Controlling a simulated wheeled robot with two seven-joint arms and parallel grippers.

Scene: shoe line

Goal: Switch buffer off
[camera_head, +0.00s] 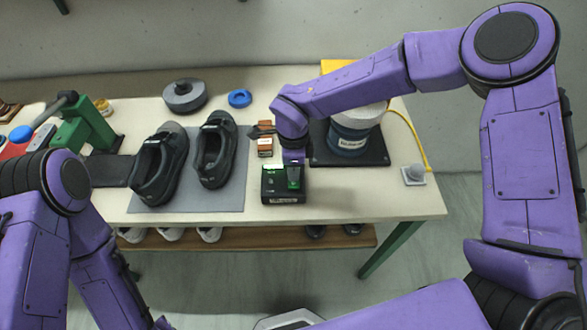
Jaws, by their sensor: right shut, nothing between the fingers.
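A dark blue drum (342,137) with a pale top and a small label stands on a black plate (320,154); it looks like the buffer, partly hidden behind my right arm. In front of it sits a small black box (271,190) with a green rocker (293,179) on its top, which looks like a switch. Which side of the rocker is pressed is too small to tell. My right gripper (293,162) points down right over the rocker, shut and empty; I cannot tell whether it touches. My left arm is at the lower left, its gripper out of view.
Two dark shoes (160,165) (213,150) stand on a grey mat (228,198) left of the box. A green press (84,125) stands at the left. The table's front edge is clear.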

